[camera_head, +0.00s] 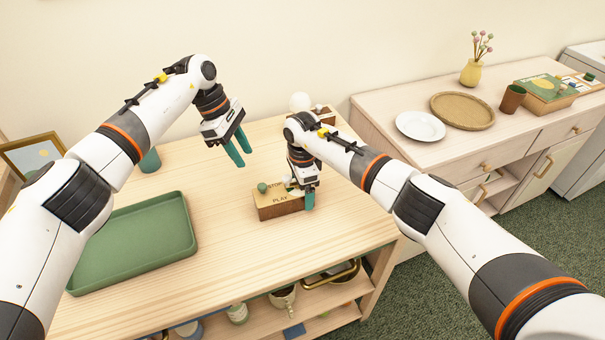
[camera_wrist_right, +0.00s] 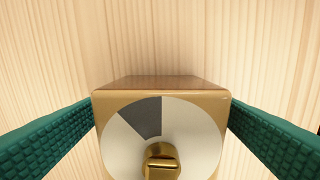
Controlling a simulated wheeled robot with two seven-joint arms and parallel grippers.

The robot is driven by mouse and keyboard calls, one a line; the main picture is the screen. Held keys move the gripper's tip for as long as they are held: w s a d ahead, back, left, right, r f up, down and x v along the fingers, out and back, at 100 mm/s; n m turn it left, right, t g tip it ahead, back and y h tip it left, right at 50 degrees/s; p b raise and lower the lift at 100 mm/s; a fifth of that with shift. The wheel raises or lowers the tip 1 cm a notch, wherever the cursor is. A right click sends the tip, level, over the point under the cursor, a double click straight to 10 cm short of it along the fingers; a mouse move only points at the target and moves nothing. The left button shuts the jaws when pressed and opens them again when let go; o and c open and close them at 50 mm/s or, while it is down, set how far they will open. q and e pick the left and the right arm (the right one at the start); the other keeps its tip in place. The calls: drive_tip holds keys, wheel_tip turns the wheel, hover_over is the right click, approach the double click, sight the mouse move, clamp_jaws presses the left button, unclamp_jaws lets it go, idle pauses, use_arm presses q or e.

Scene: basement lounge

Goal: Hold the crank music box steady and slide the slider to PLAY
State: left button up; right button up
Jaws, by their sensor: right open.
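The crank music box (camera_head: 279,207) is a small wooden box on the table, with STOP and PLAY lettering and a green slider knob (camera_head: 262,187) near its left end, on the STOP side. My right gripper (camera_head: 304,199) is over the box's right part and hides some of it. In the right wrist view the open fingers flank a wooden box (camera_wrist_right: 160,84), apparently this one, with a white and grey dial (camera_wrist_right: 202,135) and a brass knob (camera_wrist_right: 161,162). Gaps show beside it. My left gripper (camera_head: 240,156) is open and empty, above the table to the left.
A green tray (camera_head: 189,243) lies on the table at the left, with a teal cup (camera_head: 150,160) behind it. A white ball-shaped object (camera_head: 300,101) stands behind my right gripper. The side cabinet holds a plate (camera_head: 420,126) and a woven tray (camera_head: 463,111).

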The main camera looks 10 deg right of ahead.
drive_tip(key=shift+f, duration=1)
